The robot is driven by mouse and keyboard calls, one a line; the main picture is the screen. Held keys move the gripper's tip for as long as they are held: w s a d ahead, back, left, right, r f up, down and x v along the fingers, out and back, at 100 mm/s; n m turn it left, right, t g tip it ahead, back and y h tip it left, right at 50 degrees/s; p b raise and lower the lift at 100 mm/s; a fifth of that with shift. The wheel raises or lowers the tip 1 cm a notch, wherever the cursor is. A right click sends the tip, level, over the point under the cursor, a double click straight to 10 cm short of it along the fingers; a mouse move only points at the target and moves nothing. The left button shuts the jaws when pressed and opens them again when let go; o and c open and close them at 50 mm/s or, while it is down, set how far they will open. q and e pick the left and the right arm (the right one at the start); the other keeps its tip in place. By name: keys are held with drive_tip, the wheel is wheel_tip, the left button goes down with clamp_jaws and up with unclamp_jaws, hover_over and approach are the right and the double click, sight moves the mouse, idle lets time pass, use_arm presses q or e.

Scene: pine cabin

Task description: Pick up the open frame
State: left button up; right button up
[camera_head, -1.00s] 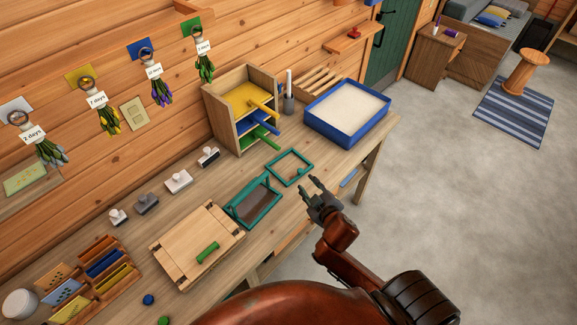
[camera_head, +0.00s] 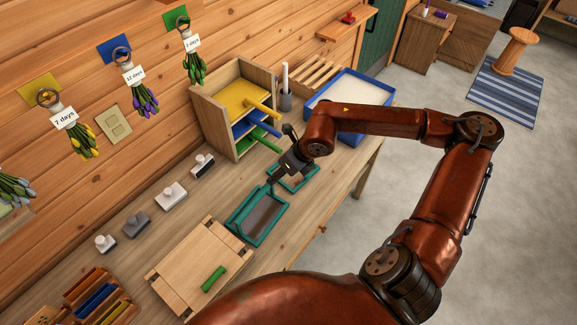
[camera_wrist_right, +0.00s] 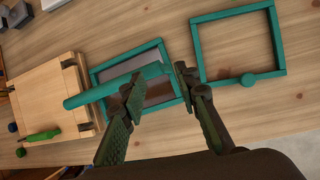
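The open frame, a teal rectangle with bare wood showing through it and a small round knob on one side, lies on the bench. In the right wrist view its side bar (camera_wrist_right: 197,52) is at the upper right, beyond and to the right of my fingers. In the head view it (camera_head: 307,180) is partly hidden by my right gripper (camera_head: 283,160), which hovers above its left part. In the right wrist view my right gripper (camera_wrist_right: 158,77) has its fingers spread with nothing between them, nearer a second teal frame with a dark screen (camera_wrist_right: 155,54). My left gripper is out of view.
The screened frame also shows in the head view (camera_head: 268,232), beside a wooden press board (camera_head: 190,260) with a green handle. A shelf (camera_head: 215,125) with coloured trays and a blue vat (camera_head: 350,139) stand behind. Stamps (camera_head: 171,193) line the wall side.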

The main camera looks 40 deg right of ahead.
drive_tip(key=h+b, duration=0.2)
approach(282, 182)
wheel_tip(282, 182, up, 3)
drive_tip(key=f, duration=0.1)
drive_tip(key=f+b, duration=0.1)
drive_tip(key=shift+w+d+f+b, duration=0.15)
drive_tip(key=shift+w+f+b, duration=0.1)
drive_tip(key=shift+f+b, duration=0.15)
drive_tip(key=shift+f, duration=0.2)
drive_tip(key=shift+w+f, duration=0.1)
drive_tip(key=shift+f, duration=0.15)
drive_tip(key=shift+x, duration=0.8)
drive_tip(key=shift+b+x, duration=0.45)
drive_tip(key=shift+x, duration=2.3)
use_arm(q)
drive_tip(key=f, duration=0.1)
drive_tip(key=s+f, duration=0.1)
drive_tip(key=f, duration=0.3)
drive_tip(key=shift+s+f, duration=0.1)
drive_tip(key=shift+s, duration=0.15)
use_arm(e)
drive_tip(key=shift+c, duration=0.4)
clamp_jaws()
